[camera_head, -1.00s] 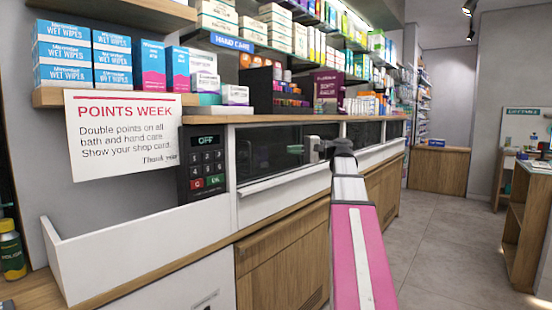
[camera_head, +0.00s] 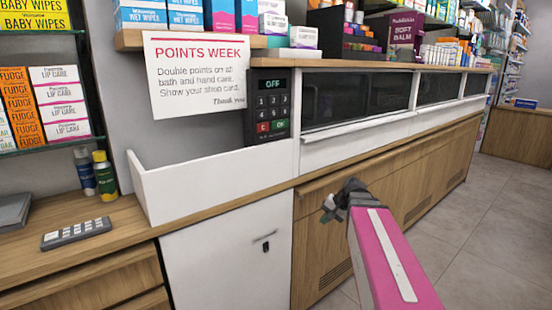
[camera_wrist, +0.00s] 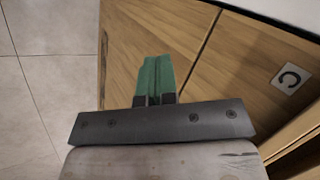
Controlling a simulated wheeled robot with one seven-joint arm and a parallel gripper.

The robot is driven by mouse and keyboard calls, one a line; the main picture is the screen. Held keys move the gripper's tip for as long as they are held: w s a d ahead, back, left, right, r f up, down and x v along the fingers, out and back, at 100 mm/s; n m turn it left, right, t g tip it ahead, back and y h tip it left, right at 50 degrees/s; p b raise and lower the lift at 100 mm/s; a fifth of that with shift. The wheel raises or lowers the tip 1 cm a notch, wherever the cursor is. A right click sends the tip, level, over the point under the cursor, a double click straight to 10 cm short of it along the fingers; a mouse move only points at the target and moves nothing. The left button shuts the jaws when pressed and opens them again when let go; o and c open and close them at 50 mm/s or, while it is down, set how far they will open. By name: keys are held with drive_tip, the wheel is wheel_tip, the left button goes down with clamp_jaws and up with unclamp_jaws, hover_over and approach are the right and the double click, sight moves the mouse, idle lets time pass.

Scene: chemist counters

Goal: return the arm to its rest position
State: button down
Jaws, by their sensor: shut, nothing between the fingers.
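My gripper (camera_head: 327,210) is at the end of my folded pink and white arm, low in front of the wooden cabinet doors (camera_head: 418,195) under the counter. In the wrist view its green fingers (camera_wrist: 155,80) lie side by side, shut, with nothing between them. The gripper appears apart from the doors.
The counter (camera_head: 222,215) runs along the left and back. A white-walled bin area (camera_head: 215,180), a keypad reading OFF (camera_head: 270,105) and dark glass-fronted compartments (camera_head: 355,97) sit above it. Open floor (camera_head: 490,240) is at the right.

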drive_tip(key=s+f+n+g+h, duration=0.1)
drive_tip(key=s+f+n+h, duration=0.1)
drive_tip(key=s+f, duration=0.3)
drive_tip(key=s+f+n+g+h, duration=0.1)
drive_tip(key=s+f+h, duration=0.3)
drive_tip(key=f, duration=0.6)
drive_tip(key=shift+s+f+n, duration=0.35)
drive_tip(key=shift+s+n, duration=0.15)
drive_tip(key=shift+s, duration=0.65)
